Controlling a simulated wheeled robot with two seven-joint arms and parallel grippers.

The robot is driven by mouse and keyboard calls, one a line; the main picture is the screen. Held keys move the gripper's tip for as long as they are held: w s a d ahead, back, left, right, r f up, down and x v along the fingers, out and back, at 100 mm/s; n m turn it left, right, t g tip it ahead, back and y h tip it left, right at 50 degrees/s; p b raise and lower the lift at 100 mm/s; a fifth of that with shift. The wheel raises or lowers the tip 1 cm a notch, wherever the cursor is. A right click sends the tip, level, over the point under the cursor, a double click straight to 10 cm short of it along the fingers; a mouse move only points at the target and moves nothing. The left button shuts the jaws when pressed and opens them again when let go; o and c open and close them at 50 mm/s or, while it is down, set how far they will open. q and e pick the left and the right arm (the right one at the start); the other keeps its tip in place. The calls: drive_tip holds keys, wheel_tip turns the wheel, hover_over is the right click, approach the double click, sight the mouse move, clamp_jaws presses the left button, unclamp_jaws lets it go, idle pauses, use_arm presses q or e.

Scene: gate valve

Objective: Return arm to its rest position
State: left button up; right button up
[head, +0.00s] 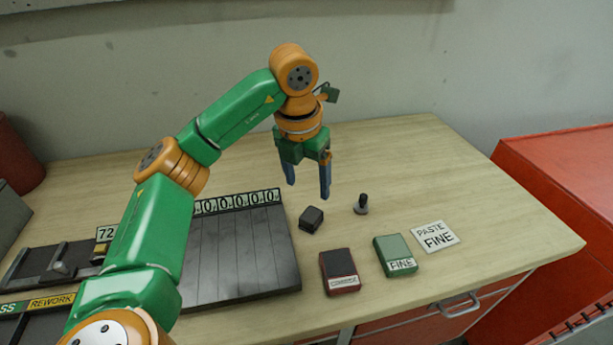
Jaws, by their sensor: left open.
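My left arm comes in from the lower left in the head view, bends at the elbow and reaches over the wooden table (400,150). My left gripper (308,190) points down above the table with its two blue fingers apart and nothing between them. Its fingertips are behind a small dark block (312,219) and to the left of a small dark knobbed piece (361,206); it appears to touch neither. My right gripper is not in view.
A dark slotted tray (245,257) with number labels lies partly behind my arm. A dark red box (340,272), a green FINE box (395,256) and a PASTE FINE card (436,237) lie at the front right. A red cabinet (560,200) stands right; the back right tabletop is clear.

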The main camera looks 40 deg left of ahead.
use_arm(q)
drive_tip(key=shift+s+r, duration=0.1)
drive_tip(key=shift+r, duration=0.2)
